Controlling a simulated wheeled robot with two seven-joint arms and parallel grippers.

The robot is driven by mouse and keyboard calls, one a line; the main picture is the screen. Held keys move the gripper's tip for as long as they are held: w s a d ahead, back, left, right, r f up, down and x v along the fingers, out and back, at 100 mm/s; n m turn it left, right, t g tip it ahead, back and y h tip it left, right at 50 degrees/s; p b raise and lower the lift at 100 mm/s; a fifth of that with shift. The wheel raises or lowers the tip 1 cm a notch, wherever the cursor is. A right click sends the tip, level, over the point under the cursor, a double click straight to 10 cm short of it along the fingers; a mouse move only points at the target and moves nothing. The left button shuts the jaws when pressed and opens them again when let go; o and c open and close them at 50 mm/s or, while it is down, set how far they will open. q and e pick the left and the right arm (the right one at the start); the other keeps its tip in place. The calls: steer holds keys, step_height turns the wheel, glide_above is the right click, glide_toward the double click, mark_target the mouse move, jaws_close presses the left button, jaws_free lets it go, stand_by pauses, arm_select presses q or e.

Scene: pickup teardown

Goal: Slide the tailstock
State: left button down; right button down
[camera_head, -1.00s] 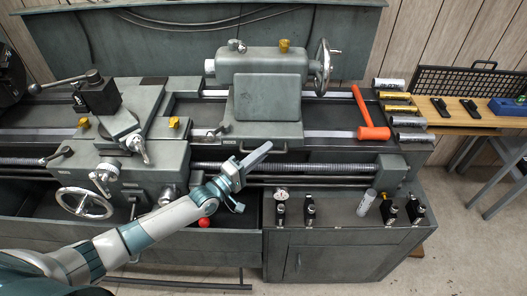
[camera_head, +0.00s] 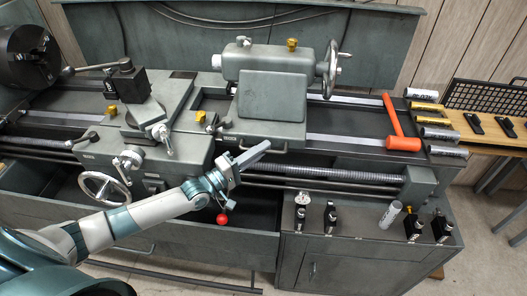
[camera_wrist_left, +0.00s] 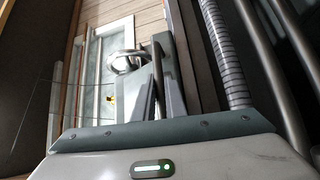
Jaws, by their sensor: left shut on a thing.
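The tailstock (camera_head: 270,62) is a grey-green casting on the lathe bed, with a handwheel (camera_head: 332,68) at its right end and a flat plate on its front. A thin bar handle (camera_head: 284,150) runs along the front of its base. My left gripper (camera_head: 262,149) reaches up from the lower left and is shut on this handle. Its fingers partly hide the handle. In the left wrist view, the fingers (camera_wrist_left: 158,85) stand close together around a dark bar. My right gripper is not in view.
The carriage (camera_head: 150,150) with its tool post stands left of the tailstock, with a narrow gap between. An orange hammer (camera_head: 394,120) lies on the bed to the right, beside several cylinders (camera_head: 425,108). The leadscrew (camera_head: 320,173) runs below. Bed ways between tailstock and hammer are clear.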

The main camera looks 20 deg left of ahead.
arm_select(q)
steer(key=c, duration=1.8)
jaws_free()
steer(key=shift+w+d, duration=0.1)
steer(key=shift+d, duration=0.35)
steer(key=shift+c, duration=0.2)
steer(key=shift+w+d, duration=0.2)
steer(key=shift+d, duration=0.15)
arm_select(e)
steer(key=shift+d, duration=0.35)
arm_select(q)
steer(key=shift+s+a, duration=0.1)
steer(key=shift+a, duration=0.05)
